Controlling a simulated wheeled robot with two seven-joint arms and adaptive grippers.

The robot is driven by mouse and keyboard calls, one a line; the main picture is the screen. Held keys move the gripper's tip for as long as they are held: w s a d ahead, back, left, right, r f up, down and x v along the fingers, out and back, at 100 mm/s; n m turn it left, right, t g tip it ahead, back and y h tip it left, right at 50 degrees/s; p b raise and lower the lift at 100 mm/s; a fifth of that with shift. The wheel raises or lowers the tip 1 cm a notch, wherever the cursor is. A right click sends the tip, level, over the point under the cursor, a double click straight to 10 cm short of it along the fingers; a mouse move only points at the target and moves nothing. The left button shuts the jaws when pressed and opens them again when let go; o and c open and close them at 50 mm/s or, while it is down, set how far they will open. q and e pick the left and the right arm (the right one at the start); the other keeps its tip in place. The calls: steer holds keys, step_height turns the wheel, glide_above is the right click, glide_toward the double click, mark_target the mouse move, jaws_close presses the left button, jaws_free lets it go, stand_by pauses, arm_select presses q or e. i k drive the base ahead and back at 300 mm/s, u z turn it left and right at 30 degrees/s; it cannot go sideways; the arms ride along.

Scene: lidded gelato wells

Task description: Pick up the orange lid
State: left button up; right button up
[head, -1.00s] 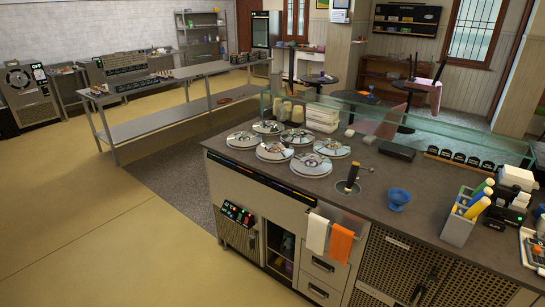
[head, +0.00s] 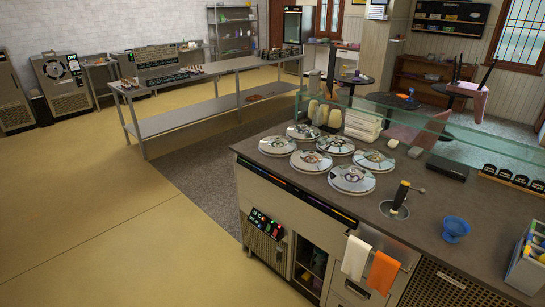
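Several round, silvery lids lie in two rows on the dark counter (head: 400,232). The front row has a left lid (head: 277,146), a middle lid (head: 311,161) and a right lid (head: 351,179). The back row has a left lid (head: 303,132), a middle lid (head: 340,146) and a right lid (head: 374,161). All appear to lie flat on the wells. Their centre markings are too small to read, and I cannot tell which lid is the orange one. Neither of my grippers shows in the head view.
A glass guard (head: 430,125) runs along the counter's back. White and orange towels (head: 382,272) hang in front. Open yellow floor (head: 110,220) lies left.

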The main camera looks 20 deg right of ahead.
mark_target(310, 161)
steer(key=u, duration=0.15)
steer(key=i, duration=0.65)
steer(key=z, duration=0.75)
steer(key=i, duration=0.5)
steer(key=z, duration=0.5)
